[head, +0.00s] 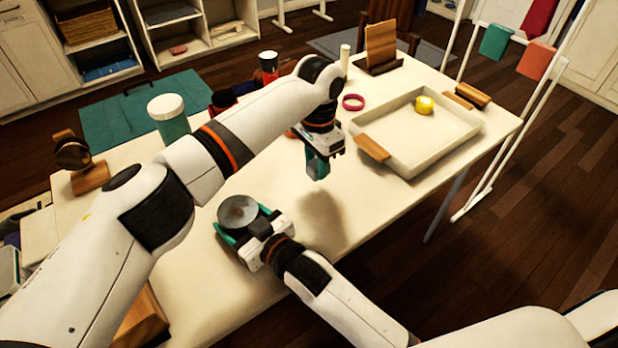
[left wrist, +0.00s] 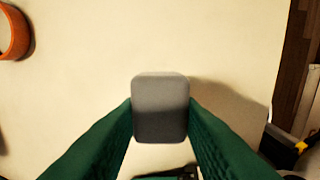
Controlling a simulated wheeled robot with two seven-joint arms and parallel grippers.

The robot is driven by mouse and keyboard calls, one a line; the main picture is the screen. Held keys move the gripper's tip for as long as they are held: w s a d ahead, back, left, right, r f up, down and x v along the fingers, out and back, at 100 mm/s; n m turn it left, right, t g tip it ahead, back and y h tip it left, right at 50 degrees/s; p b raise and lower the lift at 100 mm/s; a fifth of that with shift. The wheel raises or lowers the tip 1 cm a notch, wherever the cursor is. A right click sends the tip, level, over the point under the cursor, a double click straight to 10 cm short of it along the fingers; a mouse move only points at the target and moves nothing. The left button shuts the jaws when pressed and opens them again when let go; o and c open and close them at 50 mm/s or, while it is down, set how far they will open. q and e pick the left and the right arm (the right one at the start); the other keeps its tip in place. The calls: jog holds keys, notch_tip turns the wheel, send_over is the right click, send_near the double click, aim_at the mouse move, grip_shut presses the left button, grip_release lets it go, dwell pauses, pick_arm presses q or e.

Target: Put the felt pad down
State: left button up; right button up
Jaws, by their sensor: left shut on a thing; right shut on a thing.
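The grey felt pad (left wrist: 160,108) is a small block with rounded corners. It is clamped between the green fingers of my left gripper (head: 317,172). My left gripper points down and holds the pad above the bare cream table top (head: 375,205), with a shadow below and to the right. In the head view the fingers mostly hide the pad. My right gripper (head: 243,228) is shut on a round grey, glossy object (head: 238,211) at the near side of the table. I cannot tell whether that object touches the table.
A cream tray (head: 402,172) with wooden handles and a yellow round object (head: 424,105) stands to the right. A white-capped teal jar (head: 169,117) stands left. Table between grippers and tray is clear.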

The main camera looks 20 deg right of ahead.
aim_at(316, 177)
pick_arm(q)
jog(key=shift+f, duration=2.25)
jog(key=shift+f, duration=0.15)
jog(key=o, duration=1)
notch_tip(316, 177, up, 12)
jog(key=shift+r, duration=0.2)
jog(key=shift+o, duration=0.5)
